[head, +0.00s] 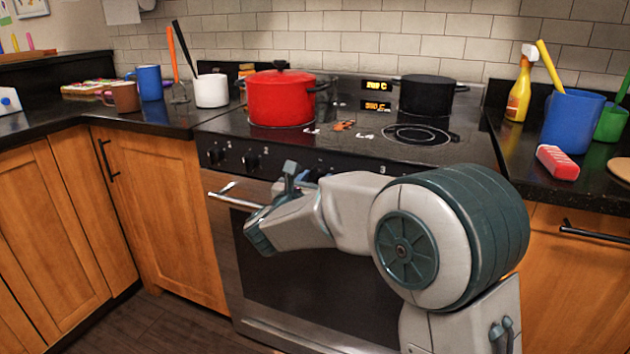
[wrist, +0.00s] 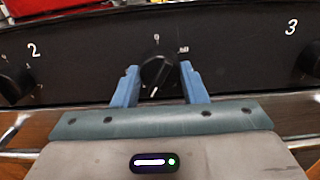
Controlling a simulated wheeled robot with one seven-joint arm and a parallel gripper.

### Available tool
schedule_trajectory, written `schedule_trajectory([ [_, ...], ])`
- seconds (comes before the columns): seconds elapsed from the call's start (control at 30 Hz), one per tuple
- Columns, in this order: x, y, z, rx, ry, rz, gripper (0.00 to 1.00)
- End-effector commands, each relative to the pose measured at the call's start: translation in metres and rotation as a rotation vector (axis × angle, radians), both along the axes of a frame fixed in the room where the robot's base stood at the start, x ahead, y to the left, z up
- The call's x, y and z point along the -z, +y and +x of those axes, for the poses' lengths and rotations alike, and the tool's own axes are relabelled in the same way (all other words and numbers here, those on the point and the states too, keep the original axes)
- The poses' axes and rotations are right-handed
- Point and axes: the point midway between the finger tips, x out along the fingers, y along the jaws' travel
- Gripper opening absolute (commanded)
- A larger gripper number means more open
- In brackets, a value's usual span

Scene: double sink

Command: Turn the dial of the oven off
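The oven (head: 300,270) has a black front panel with a row of round black dials. In the wrist view one dial (wrist: 160,70) sits in the middle, between dials marked 2 and 3. Its white pointer mark points down and slightly left, away from the small marks above it. My gripper (wrist: 161,78) is open, with one blue finger on each side of this dial. I cannot tell whether the fingers touch it. In the head view my gripper (head: 290,176) is at the panel, and my arm hides part of the dial row.
The dial marked 2 (wrist: 14,78) and the dial marked 3 (wrist: 309,62) flank the middle one. The oven handle (head: 232,194) runs below the panel. A red pot (head: 280,98) and a black pot (head: 427,97) stand on the cooktop above.

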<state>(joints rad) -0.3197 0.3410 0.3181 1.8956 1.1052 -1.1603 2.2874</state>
Motion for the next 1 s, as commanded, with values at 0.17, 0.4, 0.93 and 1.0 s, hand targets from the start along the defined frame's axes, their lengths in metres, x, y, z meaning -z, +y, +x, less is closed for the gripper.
schedule_trajectory([
  [0.17,0.0,0.0,-0.0002,0.0,0.0,0.0,0.16],
  [0.4,0.0007,0.0002,-0.0005,0.0,0.011,-0.029,0.16],
  [0.93,0.0016,-0.0005,-0.0008,0.0,0.144,-0.398,0.16],
  [1.0,0.0012,-0.0003,-0.001,-0.001,0.167,-0.459,0.16],
])
